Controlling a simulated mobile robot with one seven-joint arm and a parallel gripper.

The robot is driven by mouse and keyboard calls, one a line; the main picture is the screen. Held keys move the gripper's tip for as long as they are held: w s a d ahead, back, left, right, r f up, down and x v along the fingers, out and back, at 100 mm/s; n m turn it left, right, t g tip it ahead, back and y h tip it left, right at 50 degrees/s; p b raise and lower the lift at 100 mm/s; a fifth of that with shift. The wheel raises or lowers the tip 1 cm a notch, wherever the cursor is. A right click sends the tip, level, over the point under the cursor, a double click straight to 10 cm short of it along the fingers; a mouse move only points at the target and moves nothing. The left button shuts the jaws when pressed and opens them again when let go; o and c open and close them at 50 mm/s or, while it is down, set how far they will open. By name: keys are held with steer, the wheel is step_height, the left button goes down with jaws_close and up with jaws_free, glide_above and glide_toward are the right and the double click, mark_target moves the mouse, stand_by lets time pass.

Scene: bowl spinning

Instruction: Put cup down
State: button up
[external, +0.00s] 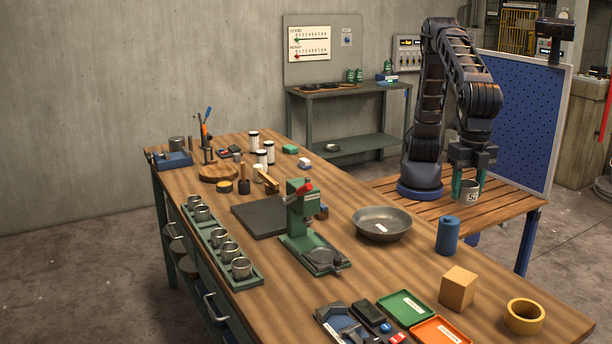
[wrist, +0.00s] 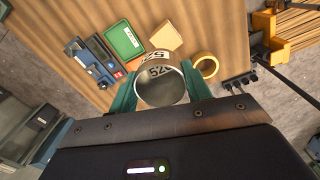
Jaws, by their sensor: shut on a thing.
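A grey metal cup (external: 470,192) with a white label and dark digits is held between the green fingers of my gripper (external: 468,184). The cup looks upright in the external view, in front of the slatted wooden table. I cannot tell how far below it the nearest surface lies. In the wrist view the cup (wrist: 163,86) shows its open mouth, with a finger of my gripper (wrist: 160,92) on each side. The inside of the cup looks empty.
The workbench (external: 400,275) carries a wide grey bowl (external: 382,224), a blue can (external: 448,236), a wooden block (external: 458,287), a yellow ring (external: 524,316), green and orange trays, and a green press (external: 305,230). The slatted table (external: 515,205) has bare room beside the cup.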

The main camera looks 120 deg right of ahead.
steer(key=a, duration=0.2)
steer(key=shift+a, duration=0.35)
glide_above(460, 276)
step_height(460, 276, down, 14)
steer(key=shift+s+f, duration=0.15)
steer(key=shift+f, duration=2.55)
steer(key=shift+f, duration=0.1)
steer(key=o, duration=1)
steer(key=shift+o, duration=0.2)
step_height(460, 276, up, 12)
steer(key=shift+s, duration=0.15)
